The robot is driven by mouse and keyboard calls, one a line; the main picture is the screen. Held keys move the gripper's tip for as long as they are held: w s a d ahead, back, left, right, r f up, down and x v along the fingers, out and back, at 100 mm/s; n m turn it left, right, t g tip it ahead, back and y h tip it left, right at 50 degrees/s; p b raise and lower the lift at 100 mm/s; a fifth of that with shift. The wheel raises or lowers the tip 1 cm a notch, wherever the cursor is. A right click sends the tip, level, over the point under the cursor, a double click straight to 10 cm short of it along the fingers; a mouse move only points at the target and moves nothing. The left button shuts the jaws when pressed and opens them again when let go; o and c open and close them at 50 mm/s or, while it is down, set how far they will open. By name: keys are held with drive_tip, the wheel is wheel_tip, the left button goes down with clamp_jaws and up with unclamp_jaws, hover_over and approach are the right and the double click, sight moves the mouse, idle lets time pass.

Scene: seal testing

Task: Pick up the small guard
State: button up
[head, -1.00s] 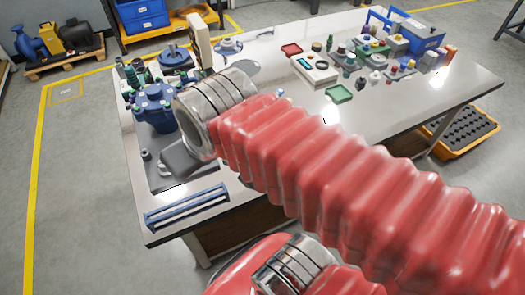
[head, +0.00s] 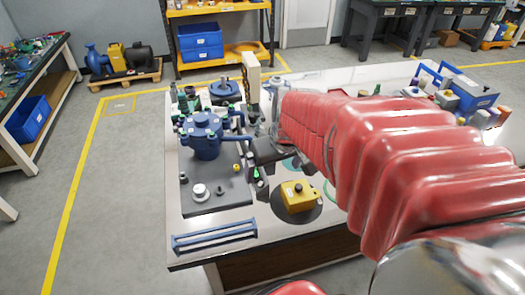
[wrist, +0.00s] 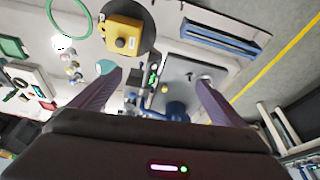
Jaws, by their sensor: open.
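A blue barred frame (head: 214,237), which looks like the small guard, lies at the table's near left edge. It also shows at the top right of the wrist view (wrist: 222,37). My gripper (wrist: 157,85) is open, its two fingers spread and nothing between them.
The yellow box with a black knob sits on a dark disc right of the frame. A grey plate (head: 228,199) behind the frame carries the blue unit and small parts. A tall beige post (head: 251,80) stands behind. Table space between frame and disc is clear.

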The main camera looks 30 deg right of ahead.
drive_tip(key=m+g, duration=0.1)
approach(299, 187)
wheel_tip(299, 187, up, 2)
drive_tip(key=shift+s+a+r, duration=0.15)
drive_tip(key=shift+s+r, duration=0.1)
drive_tip(key=shift+s, duration=0.1)
drive_tip(key=shift+f, duration=0.1)
drive_tip(key=shift+x, duration=4.2)
drive_tip(key=shift+f, duration=0.1)
drive_tip(key=shift+x, duration=2.5)
drive_tip(key=c, duration=1.3)
